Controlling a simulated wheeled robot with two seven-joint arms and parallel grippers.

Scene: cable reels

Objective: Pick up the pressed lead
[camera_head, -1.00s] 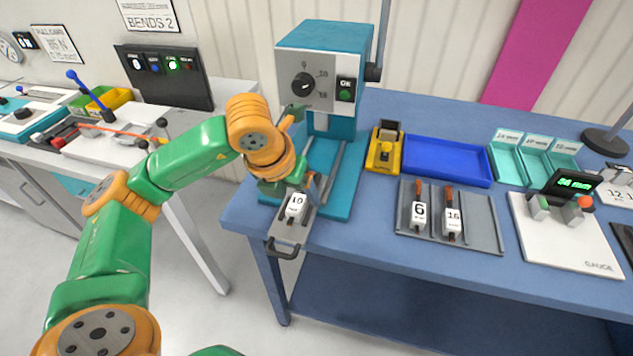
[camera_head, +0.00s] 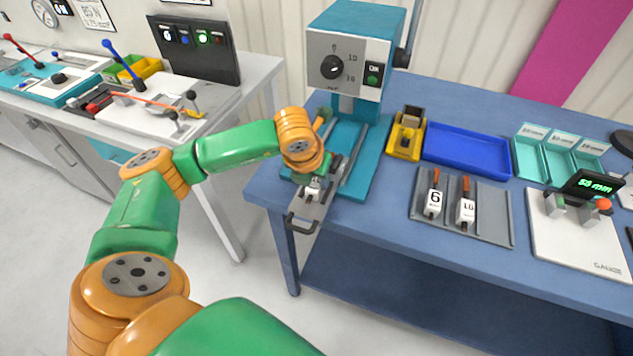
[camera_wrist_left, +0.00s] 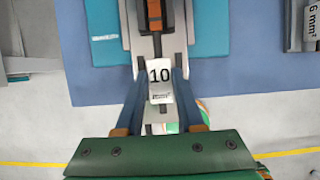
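The lead with the white 10 tag (camera_wrist_left: 160,74) lies on the grey slide at the front of the teal press (camera_head: 352,50). An orange part (camera_wrist_left: 154,14) shows beyond the tag in the left wrist view. My left gripper (camera_head: 315,182) is low at the slide, with its two fingers (camera_wrist_left: 160,88) on either side of the white tag. The fingers are very close to the tag; I cannot tell whether they grip it. In the head view the gripper hides part of the lead. My right gripper is not in view.
A grey rack (camera_head: 492,226) holds leads tagged 6 (camera_head: 433,203) and apparently 16 (camera_head: 466,211). A yellow tool (camera_head: 406,136), an empty blue tray (camera_head: 468,151), teal bins (camera_head: 560,150) and a white gauge (camera_head: 580,232) share the blue table. The slide's handle (camera_head: 301,223) overhangs the front edge.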

